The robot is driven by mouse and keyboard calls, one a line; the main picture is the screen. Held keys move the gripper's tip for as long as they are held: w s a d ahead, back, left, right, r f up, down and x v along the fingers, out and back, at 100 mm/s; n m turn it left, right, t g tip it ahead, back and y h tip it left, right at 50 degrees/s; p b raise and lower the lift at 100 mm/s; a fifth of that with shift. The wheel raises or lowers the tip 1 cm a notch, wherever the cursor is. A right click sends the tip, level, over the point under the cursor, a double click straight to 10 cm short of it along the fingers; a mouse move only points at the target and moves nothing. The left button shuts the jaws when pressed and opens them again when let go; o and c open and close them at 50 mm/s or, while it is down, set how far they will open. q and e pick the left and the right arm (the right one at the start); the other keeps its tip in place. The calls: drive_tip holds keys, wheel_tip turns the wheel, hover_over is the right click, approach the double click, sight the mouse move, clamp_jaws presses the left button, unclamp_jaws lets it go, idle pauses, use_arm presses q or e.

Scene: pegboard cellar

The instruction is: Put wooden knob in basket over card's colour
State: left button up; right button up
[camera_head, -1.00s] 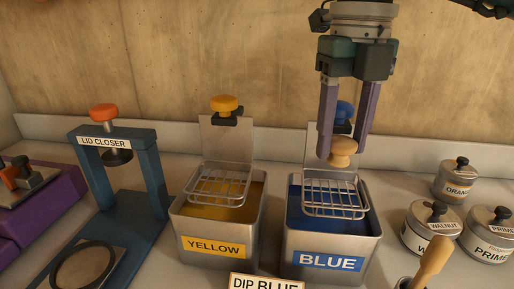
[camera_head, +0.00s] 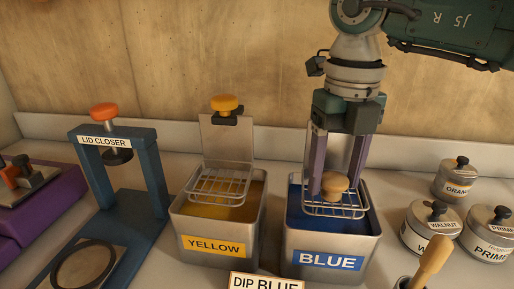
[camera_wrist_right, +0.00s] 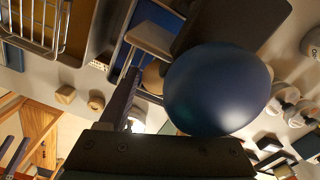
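The wooden knob (camera_head: 334,184) is a pale round-topped piece between the purple fingertips of my right gripper (camera_head: 335,186). My right gripper is shut on it, low over the wire basket (camera_head: 347,211) of the blue tank. I cannot tell whether the knob touches the wires. The card (camera_head: 266,284) at the bottom edge reads DIP BLUE, partly cut off. The blue tank (camera_head: 328,262) holds blue liquid. In the right wrist view, a large blue ball (camera_wrist_right: 217,88) hides much of the knob (camera_wrist_right: 152,77). My left gripper is out of view.
The yellow tank (camera_head: 213,246) with its basket (camera_head: 218,187) stands left of the blue one. A blue lid closer (camera_head: 155,180) stands further left. Labelled tins (camera_head: 434,223) and a wooden handle (camera_head: 431,262) are at the right. A wall closes the back.

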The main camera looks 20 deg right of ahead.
sight(335, 177)
drive_tip(key=shift+r, duration=0.2)
wheel_tip(335, 177, up, 12)
drive_tip(key=b, duration=0.1)
idle(0.3)
idle(0.6)
